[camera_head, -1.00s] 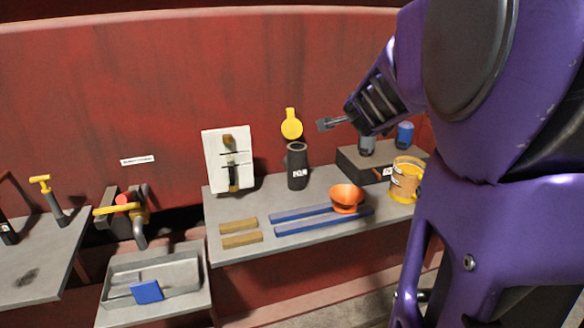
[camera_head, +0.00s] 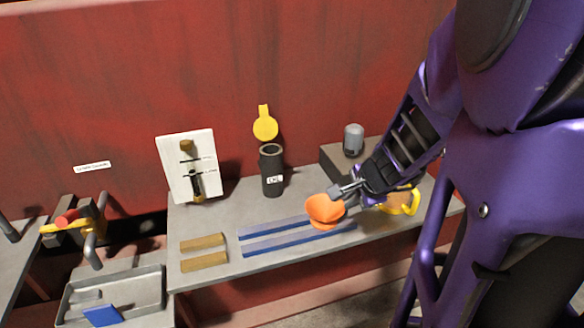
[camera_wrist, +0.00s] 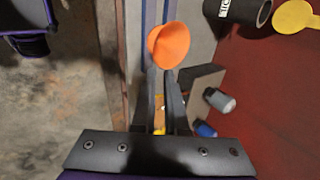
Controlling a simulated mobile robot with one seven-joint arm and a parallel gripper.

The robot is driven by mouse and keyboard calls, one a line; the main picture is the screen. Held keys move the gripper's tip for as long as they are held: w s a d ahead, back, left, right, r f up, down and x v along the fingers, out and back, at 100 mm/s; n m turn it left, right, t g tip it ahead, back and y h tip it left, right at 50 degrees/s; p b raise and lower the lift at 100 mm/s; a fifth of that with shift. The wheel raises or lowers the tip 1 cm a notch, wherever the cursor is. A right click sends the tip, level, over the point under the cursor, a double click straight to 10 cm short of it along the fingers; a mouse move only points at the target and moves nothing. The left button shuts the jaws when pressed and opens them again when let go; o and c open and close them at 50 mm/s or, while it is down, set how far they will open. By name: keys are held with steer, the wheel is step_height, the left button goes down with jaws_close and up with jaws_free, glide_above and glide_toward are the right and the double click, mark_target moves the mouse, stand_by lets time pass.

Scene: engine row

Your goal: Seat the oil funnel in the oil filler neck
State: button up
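The orange oil funnel (camera_head: 322,210) is over the blue strips on the grey bench, with its wide bowl up in the head view. The oil filler neck (camera_head: 272,172) is a black upright cylinder with a white label and an open top, behind and left of the funnel. My gripper (camera_head: 338,192) is at the funnel's right rim. In the wrist view the funnel (camera_wrist: 169,45) lies just past my fingertips (camera_wrist: 164,74). A gap shows between the fingers, with nothing clearly held. I cannot tell whether they touch the rim.
A yellow cap (camera_head: 265,128) stands raised behind the neck. Two blue strips (camera_head: 275,230) and two wooden blocks (camera_head: 203,251) lie on the bench. A grey-topped jar (camera_head: 353,140) stands on a dark box, and a yellow-handled bucket (camera_head: 408,203) is partly behind my arm.

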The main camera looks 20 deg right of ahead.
steer(key=b, duration=0.6)
glide_toward(330, 221)
steer(key=x, duration=0.3)
steer(key=shift+w+a, duration=0.15)
steer(key=shift+a, duration=0.1)
steer(key=b+x, duration=0.2)
steer(key=x, duration=0.4)
steer(key=shift+d+f+b, duration=0.2)
steer(key=shift+b, duration=0.2)
steer(key=shift+r, duration=0.1)
jaws_close()
stand_by(0.4)
